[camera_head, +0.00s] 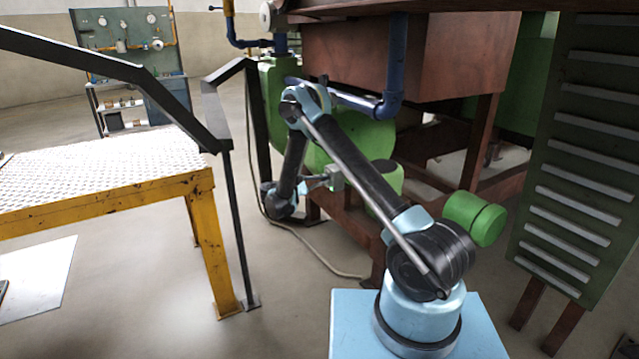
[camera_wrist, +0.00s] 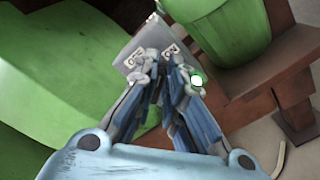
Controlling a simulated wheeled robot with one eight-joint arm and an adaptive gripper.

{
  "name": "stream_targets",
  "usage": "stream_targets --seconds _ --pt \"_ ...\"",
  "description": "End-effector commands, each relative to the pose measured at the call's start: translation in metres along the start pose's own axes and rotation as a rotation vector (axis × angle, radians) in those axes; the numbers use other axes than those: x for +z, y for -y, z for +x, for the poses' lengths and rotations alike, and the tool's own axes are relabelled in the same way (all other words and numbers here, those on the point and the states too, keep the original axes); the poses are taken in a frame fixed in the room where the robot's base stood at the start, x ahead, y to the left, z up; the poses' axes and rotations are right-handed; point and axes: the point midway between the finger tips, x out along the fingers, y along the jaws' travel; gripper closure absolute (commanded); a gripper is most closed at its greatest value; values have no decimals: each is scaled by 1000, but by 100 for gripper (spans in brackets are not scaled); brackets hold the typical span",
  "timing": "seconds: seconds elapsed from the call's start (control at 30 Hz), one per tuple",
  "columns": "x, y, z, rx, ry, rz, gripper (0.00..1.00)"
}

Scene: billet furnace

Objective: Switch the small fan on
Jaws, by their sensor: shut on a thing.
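A small grey switch box (camera_head: 335,177) sits beside the green fan housing (camera_head: 350,135) in the head view. In the wrist view the grey box (camera_wrist: 143,38) shows two marked plates and a round white, green-ringed lamp or button (camera_wrist: 197,81) near my right finger. My gripper (camera_head: 320,182) reaches the box from the left. In the wrist view my gripper (camera_wrist: 168,66) has its fingertips close together in front of the box face, closed on a small part, seemingly the switch knob. The fingers hide that part, so its position cannot be told.
A green motor cylinder (camera_head: 475,217) sticks out at the right of the fan. A brown steel frame (camera_head: 487,125) stands behind. A yellow-legged platform (camera_head: 110,188) with black railing is at left. A cable (camera_head: 315,255) lies on the floor.

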Motion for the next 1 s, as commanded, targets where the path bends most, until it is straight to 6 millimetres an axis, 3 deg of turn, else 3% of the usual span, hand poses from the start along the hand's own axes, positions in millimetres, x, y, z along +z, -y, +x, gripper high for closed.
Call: stream_targets --seconds 0.73,0.77,0.83,1.0 --pt "2 7 2 -12 6 84 100" --pt "2 7 2 -12 6 84 83" --pt "2 6 2 -10 5 84 70" --pt "1 5 1 -7 3 84 70"
